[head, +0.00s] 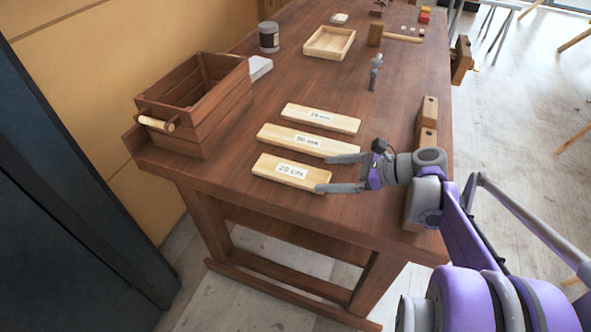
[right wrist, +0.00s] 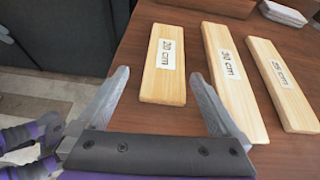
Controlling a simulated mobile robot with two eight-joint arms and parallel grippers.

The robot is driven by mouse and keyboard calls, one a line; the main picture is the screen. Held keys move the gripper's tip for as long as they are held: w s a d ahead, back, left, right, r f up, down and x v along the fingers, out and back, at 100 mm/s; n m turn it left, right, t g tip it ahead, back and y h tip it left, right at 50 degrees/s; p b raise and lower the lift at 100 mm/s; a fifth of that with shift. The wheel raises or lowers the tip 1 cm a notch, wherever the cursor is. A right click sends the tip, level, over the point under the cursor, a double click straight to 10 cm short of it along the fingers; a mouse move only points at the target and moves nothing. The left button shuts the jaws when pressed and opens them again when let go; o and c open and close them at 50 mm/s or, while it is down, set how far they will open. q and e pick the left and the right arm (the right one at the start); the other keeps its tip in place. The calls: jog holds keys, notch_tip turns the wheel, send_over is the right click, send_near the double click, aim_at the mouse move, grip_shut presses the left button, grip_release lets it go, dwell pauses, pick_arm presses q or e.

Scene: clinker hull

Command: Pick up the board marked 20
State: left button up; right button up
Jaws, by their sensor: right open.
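The board marked 20 cm (head: 290,173) is a short pale wooden board lying flat on the brown workbench, nearest the bench's front edge. My right gripper (head: 325,173) is open and empty at the board's right end. In the right wrist view, the 20 cm board (right wrist: 165,82) lies between the two fingers of the gripper (right wrist: 160,76), its near end framed by them. I cannot tell how high the fingers are above the bench. My left gripper is out of view.
A 30 cm board (head: 295,139) and a 25 cm board (head: 320,119) lie beyond, roughly parallel. An open wooden crate (head: 185,125) stands left. A shallow tray (head: 329,43), a dark can (head: 268,37) and a mallet (head: 376,35) are farther back. Wooden blocks (head: 428,112) stand at the right edge.

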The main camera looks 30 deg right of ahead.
aim_at(292, 171)
jog(key=shift+w+d+m, duration=0.35)
jog(key=shift+w+m, duration=0.05)
jog(key=w+a, duration=0.1)
jog(key=w+a+f, duration=0.1)
jog(key=shift+w+a+f+t, duration=0.1)
jog(key=shift+w+a+t, duration=0.15)
jog(key=shift+a+t, duration=0.1)
jog(key=shift+d+f+b+x, duration=0.1)
jog(key=shift+f+b+x, duration=0.1)
jog(key=shift+x, duration=1.35)
jog(key=shift+d+f+b+x, duration=0.1)
jog(key=shift+b+x, duration=0.05)
jog(key=shift+x, duration=1.4)
jog(key=shift+c, duration=0.2)
jog(key=c, duration=1.1)
